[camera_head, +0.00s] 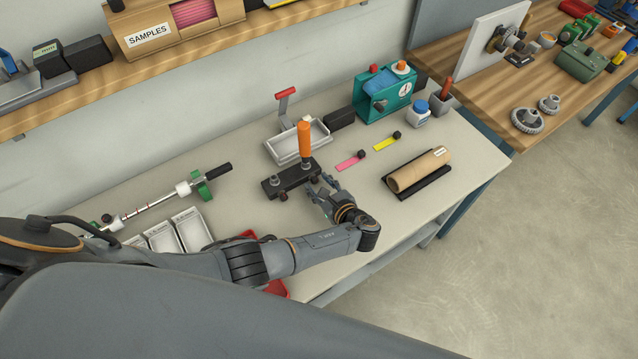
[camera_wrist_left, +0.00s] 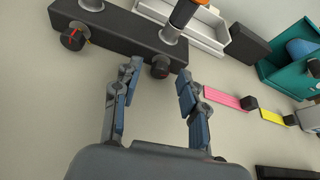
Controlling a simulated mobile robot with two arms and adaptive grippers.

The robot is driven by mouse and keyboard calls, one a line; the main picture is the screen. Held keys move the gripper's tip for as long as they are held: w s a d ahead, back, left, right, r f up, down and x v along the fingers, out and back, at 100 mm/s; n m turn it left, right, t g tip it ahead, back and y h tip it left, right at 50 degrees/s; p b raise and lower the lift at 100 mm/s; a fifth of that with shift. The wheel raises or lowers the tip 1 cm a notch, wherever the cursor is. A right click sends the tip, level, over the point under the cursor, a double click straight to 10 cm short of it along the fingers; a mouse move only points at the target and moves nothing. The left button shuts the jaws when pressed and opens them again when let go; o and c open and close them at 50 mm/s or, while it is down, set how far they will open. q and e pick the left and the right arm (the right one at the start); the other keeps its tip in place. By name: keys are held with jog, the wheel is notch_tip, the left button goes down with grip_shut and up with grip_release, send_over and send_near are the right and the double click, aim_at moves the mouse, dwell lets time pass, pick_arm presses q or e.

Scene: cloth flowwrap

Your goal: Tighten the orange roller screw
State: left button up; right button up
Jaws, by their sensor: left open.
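An orange roller (camera_head: 304,138) stands upright on a metal post on a black base block (camera_head: 287,180). Its lower end also shows in the left wrist view (camera_wrist_left: 183,14). Two dark screw knobs stick out of the front of the block. The screw knob below the orange roller (camera_wrist_left: 160,66) lies just ahead of and between my left fingertips. The other knob (camera_wrist_left: 73,37), with a red mark, is further left, below a bare metal post. My left gripper (camera_wrist_left: 160,84) is open, with nothing between its fingers; in the head view it is at the block's right front (camera_head: 321,193). My right gripper is out of view.
A white tray (camera_head: 283,151) stands behind the block. Pink (camera_head: 350,162) and yellow (camera_head: 385,143) strips lie to its right, then a brown roll (camera_head: 418,169) on a black mat. A teal device (camera_head: 386,98) stands at the back. The table front right is clear.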

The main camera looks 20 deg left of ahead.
pick_arm(q)
jog(key=shift+w+a+f, duration=0.1)
jog(key=shift+w+a, duration=0.05)
jog(key=shift+a, duration=0.05)
grip_shut()
jog(key=shift+w+d+m+g+y, duration=0.15)
jog(key=shift+m+g+y, duration=0.4)
jog(key=shift+m, duration=0.35)
grip_release()
jog(key=v, duration=0.7)
jog(key=shift+d, duration=0.1)
